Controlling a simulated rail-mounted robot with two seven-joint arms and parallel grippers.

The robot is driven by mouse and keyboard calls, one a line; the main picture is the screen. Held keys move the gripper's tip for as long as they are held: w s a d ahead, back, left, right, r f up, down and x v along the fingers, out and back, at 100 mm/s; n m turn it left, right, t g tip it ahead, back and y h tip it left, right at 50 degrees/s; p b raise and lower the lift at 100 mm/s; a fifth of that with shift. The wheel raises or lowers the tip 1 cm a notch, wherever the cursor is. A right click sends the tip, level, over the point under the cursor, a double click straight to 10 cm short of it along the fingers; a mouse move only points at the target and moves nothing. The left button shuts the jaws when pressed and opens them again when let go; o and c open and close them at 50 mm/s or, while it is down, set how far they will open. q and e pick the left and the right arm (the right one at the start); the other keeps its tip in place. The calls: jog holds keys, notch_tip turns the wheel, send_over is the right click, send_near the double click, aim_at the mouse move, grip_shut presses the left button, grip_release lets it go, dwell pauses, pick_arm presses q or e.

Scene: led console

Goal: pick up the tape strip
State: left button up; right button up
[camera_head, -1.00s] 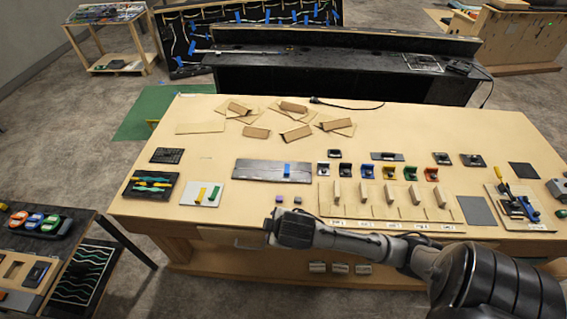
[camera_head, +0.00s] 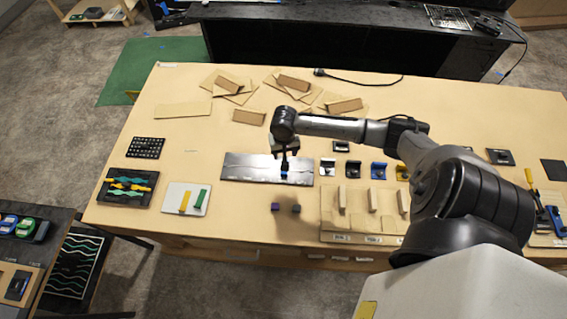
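A small blue strip (camera_head: 284,175), which looks like the tape strip, is on the dark grey metal plate (camera_head: 243,168) in the middle of the table. My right gripper (camera_head: 285,167) points down right over it, and its dark fingers hide most of the strip. Fingertips and strip overlap in this view, so I cannot tell whether they touch or whether the fingers are closed on it. My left gripper is not in view.
A white board (camera_head: 172,207) with yellow and green pieces is at left. Cardboard pieces (camera_head: 249,116) lie behind.

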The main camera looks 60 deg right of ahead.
jog(key=m, duration=0.3)
send_over(284, 173)
jog(key=f, duration=0.8)
jog(key=shift+w+d+f, duration=0.15)
jog(key=shift+d, duration=0.05)
jog(key=shift+a+f+p, duration=0.15)
jog(key=shift+f+p, duration=0.15)
jog(key=shift+f, duration=1.1)
jog(key=shift+a+f+p, duration=0.1)
jog(key=shift+f+p, duration=0.2)
jog(key=shift+f, duration=1.1)
grip_shut()
